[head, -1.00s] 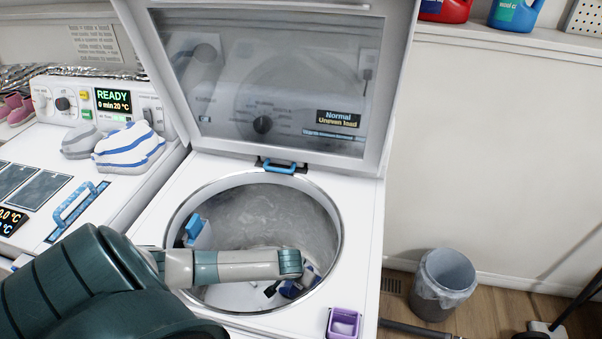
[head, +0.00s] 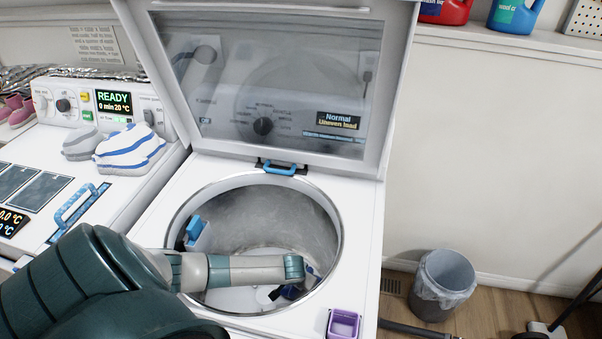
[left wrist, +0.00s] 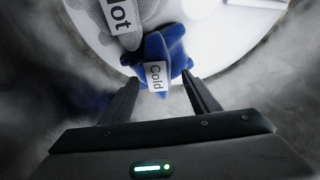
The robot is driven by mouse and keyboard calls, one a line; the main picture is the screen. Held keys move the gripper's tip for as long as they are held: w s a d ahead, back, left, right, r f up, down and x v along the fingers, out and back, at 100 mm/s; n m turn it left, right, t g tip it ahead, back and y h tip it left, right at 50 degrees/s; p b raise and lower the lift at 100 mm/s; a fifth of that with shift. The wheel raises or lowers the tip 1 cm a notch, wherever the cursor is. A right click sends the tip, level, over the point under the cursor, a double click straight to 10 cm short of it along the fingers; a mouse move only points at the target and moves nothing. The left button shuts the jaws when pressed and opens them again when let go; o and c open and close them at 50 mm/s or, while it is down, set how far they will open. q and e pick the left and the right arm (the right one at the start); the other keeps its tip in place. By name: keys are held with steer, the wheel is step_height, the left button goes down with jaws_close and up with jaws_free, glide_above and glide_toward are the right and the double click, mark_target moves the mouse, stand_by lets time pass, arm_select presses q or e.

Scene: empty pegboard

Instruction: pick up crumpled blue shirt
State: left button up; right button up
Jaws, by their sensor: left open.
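A crumpled blue cloth (left wrist: 165,48) with a "Cold" label lies at the bottom of the washer drum in the left wrist view. Nothing is gripped. A grey cloth (left wrist: 95,15) with a "Hot" label lies beside the blue one, at upper left. My right gripper is not in view.
The round drum rim (head: 333,205) surrounds my left arm. The glass lid (head: 270,85) stands open behind. A blue-and-white dispenser (head: 197,233) sits on the inner left wall. A purple cup (head: 343,324) is at the front right corner, and a bin (head: 446,280) stands right.

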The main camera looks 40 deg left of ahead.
arm_select(q)
steer(key=shift+x, duration=1.6)
steer(key=shift+d+f, duration=0.1)
steer(key=shift+d, duration=0.05)
steer(key=shift+f, duration=0.25)
steer(key=shift+c, duration=0.2)
steer(key=c, duration=1.2)
steer(key=shift+r, duration=0.15)
steer(key=shift+c, duration=0.2)
